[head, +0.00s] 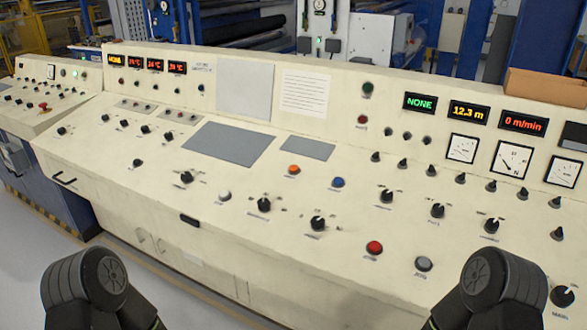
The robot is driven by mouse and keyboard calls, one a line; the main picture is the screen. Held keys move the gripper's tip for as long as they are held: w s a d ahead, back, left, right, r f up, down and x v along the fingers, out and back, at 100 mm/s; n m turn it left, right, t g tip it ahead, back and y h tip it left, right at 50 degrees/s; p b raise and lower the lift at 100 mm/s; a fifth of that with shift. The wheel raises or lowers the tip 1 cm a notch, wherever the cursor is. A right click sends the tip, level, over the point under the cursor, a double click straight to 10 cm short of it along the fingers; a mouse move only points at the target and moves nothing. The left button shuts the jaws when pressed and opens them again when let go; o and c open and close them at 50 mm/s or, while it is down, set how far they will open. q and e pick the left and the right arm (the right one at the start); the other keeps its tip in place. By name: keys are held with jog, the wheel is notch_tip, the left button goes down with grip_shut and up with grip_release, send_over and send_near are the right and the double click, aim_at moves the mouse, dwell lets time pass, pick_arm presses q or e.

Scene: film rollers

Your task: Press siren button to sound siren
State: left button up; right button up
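A long cream control panel fills the view. On its sloped desk are an orange button (293,170), a blue button (338,182), a white button (224,196), a red button (374,247) and a grey button (424,264). The labels are too small to read, so I cannot tell which one is the siren button. Dark rounded links of my two arms show at the bottom left and bottom right, in front of the panel. Neither of my grippers is in view.
Black rotary knobs (318,223) stand up among the buttons. The upright back has a green "NONE" display (420,103), a red "0 m/min" display (523,121) and round-needle gauges (511,159). A dark handle (64,180) juts from the left front. A cardboard box (545,87) sits on top at right.

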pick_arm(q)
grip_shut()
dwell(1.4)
